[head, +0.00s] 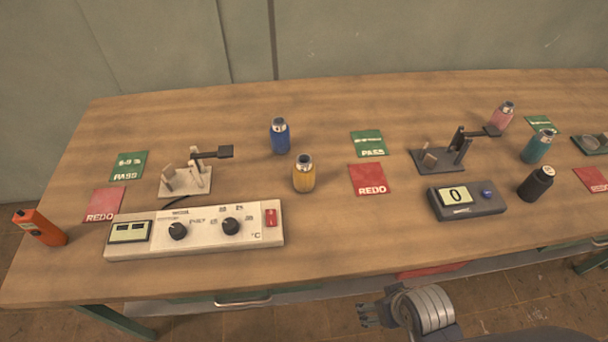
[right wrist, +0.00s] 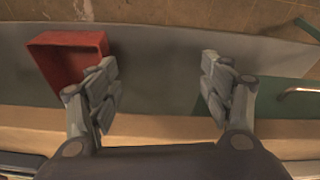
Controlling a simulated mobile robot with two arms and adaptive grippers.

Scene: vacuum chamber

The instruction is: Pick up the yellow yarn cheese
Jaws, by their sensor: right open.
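I see no yellow yarn cheese in either view. The only yellow thing is a bottle (head: 303,175) with a metal cap, upright near the middle of the table in the head view. My right gripper (head: 372,314) is low in the head view, in front of the table's near edge and well short of the yellow bottle. In the right wrist view its two fingers (right wrist: 160,88) are spread wide with nothing between them. My left gripper is not in view.
The wooden table (head: 330,235) holds a blue bottle (head: 280,136), a white control box (head: 195,232), a grey display box (head: 466,201), a black bottle (head: 536,184) and red and green cards. A red bin (right wrist: 66,62) sits below the near edge. The table's front middle is clear.

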